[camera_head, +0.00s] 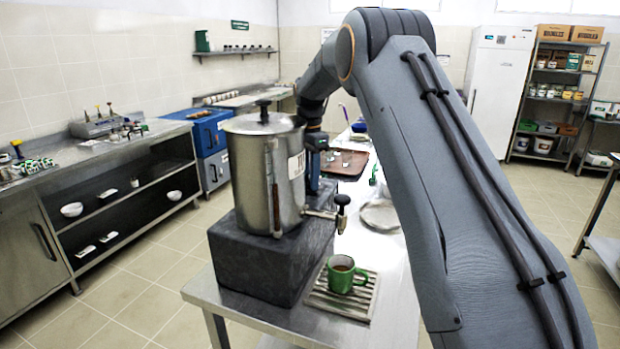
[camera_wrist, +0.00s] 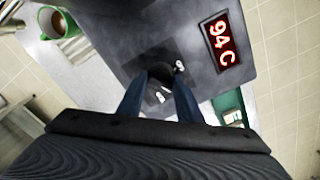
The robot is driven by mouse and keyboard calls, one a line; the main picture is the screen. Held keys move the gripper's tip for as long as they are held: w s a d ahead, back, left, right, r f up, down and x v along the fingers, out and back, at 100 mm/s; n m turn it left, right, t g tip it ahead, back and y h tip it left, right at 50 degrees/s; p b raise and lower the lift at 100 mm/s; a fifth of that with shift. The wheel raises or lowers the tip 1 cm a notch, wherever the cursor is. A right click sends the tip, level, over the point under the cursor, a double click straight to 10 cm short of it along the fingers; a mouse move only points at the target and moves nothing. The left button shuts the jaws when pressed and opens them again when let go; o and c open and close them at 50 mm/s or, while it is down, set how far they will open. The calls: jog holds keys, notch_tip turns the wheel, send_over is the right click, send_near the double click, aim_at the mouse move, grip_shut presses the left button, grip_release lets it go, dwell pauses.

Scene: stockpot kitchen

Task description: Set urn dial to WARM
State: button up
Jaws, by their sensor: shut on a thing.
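The steel urn (camera_head: 262,170) with a lidded top and front tap (camera_head: 341,205) stands on a dark grey block (camera_head: 270,262) in the head view. In the wrist view, a dark grey panel (camera_wrist: 120,35) carries a red lit display (camera_wrist: 222,39) reading 94 C. A black dial (camera_wrist: 161,72) sits on this panel, with small white marks beside it, too small to read. My gripper (camera_wrist: 163,83) has its blue fingers shut on the dial. In the head view my gripper (camera_head: 313,168) is partly hidden behind the urn, and the dial is hidden.
A green cup (camera_head: 341,274) of brown drink stands on a slatted drip tray (camera_head: 330,302) below the tap; the cup also shows in the wrist view (camera_wrist: 72,45). A brown tray (camera_head: 345,165) lies behind the urn. My arm passes over the steel table (camera_head: 395,290).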

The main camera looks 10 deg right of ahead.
jog(key=shift+r, duration=0.1)
jog(key=o, duration=1)
jog(key=shift+o, duration=0.2)
